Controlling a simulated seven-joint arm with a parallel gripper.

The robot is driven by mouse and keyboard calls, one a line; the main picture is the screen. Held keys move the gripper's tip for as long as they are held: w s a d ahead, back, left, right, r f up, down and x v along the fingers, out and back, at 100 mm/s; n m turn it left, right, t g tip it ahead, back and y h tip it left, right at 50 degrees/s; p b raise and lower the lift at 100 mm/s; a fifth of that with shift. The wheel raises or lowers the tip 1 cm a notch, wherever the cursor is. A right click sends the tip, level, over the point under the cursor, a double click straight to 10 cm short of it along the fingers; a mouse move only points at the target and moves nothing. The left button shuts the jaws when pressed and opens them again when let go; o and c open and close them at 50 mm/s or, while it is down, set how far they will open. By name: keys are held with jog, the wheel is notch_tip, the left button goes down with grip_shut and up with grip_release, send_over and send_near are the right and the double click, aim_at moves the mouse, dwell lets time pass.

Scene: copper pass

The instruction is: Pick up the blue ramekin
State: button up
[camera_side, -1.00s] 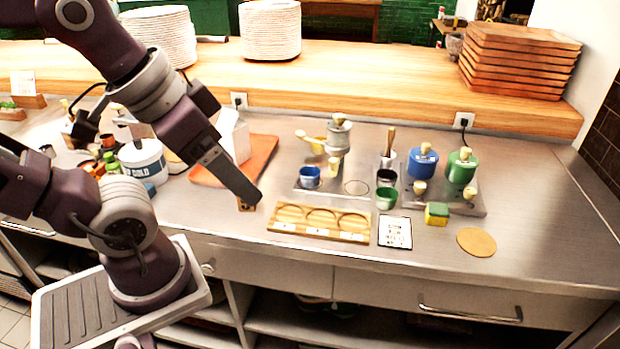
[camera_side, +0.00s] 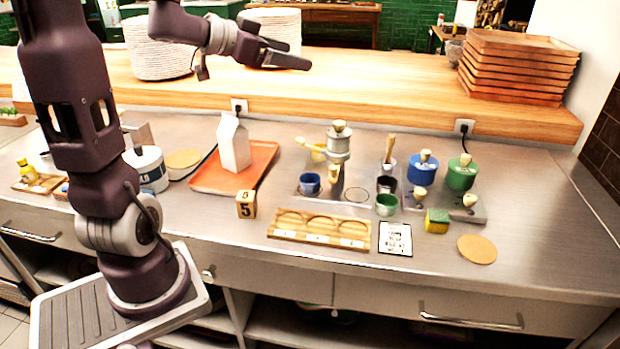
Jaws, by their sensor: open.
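The blue ramekin (camera_side: 310,184) is a small dark-blue cup standing upright on a metal plate on the counter, at the foot of a grey grinder-like device (camera_side: 339,150). My gripper (camera_side: 304,62) is raised high, well above and behind the ramekin in the picture, in front of the plate stack. It is seen side-on, is open, and holds nothing. It is clear of the ramekin, and nothing hides the ramekin's front.
A green cup (camera_side: 386,205), a dark cup (camera_side: 385,186), a blue lidded pot (camera_side: 422,169) and a green one (camera_side: 462,175) stand to the right. A wooden rack (camera_side: 318,238) lies in front. A white carton (camera_side: 234,146) stands on an orange tray (camera_side: 262,158) at left.

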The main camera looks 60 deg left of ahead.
jog(key=s+f+g+h, duration=0.1)
jog(key=s+f+h, duration=0.2)
jog(key=f, duration=0.4)
send_near(318, 180)
jog(key=x, duration=0.7)
jog(key=shift+w+d, duration=0.15)
jog(key=shift+w, duration=0.15)
jog(key=c, duration=1.5)
